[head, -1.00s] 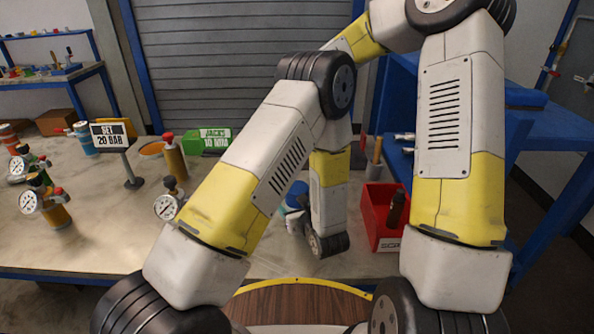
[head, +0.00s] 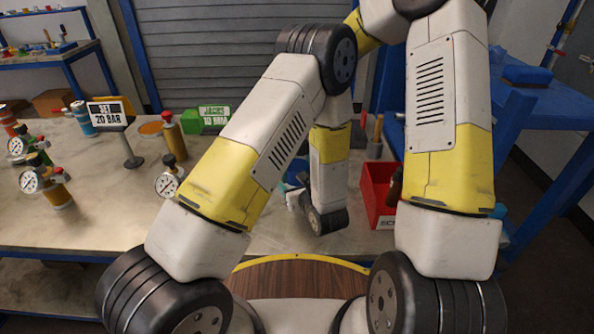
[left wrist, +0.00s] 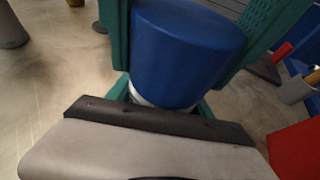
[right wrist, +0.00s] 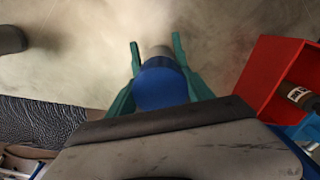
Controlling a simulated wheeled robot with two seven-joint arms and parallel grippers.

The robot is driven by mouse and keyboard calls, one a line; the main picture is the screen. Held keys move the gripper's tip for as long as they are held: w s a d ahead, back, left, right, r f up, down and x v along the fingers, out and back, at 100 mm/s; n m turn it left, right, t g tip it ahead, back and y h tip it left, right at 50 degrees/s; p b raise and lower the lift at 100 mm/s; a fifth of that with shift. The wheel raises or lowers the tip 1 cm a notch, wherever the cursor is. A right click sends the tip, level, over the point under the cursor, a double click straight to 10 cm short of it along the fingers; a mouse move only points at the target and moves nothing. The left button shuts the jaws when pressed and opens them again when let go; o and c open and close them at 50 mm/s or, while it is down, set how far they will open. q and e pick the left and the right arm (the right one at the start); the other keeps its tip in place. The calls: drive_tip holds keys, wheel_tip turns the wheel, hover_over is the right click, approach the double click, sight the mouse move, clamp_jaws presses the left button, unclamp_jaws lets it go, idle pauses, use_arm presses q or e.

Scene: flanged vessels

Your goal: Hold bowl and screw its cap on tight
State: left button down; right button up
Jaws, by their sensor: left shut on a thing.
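A blue cylindrical piece (left wrist: 185,50) fills the upper middle of the left wrist view, with a white band at its lower edge. The teal fingers of my left gripper (left wrist: 180,75) are shut on it. In the right wrist view a blue round piece (right wrist: 160,85) lies between the teal fingers of my right gripper (right wrist: 160,60), with a grey part beyond it. Whether those fingers touch it is unclear. In the head view only a bit of blue (head: 296,172) shows beside my left wrist. Which piece is bowl and which is cap I cannot tell.
A red bin (head: 378,195) holding a dark bottle stands just right of the work. Gauge vessels (head: 45,185), a small gauge (head: 167,184) and a sign (head: 107,113) stand to the left. A green box (head: 205,120) is behind. The bench between sign and front edge is mostly clear.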

drive_tip(key=c, duration=0.5)
drive_tip(key=m, duration=0.6)
drive_tip(key=shift+m, duration=0.3)
drive_tip(key=o, duration=1.6)
drive_tip(key=shift+c, duration=0.2)
drive_tip(key=shift+r, duration=2.25)
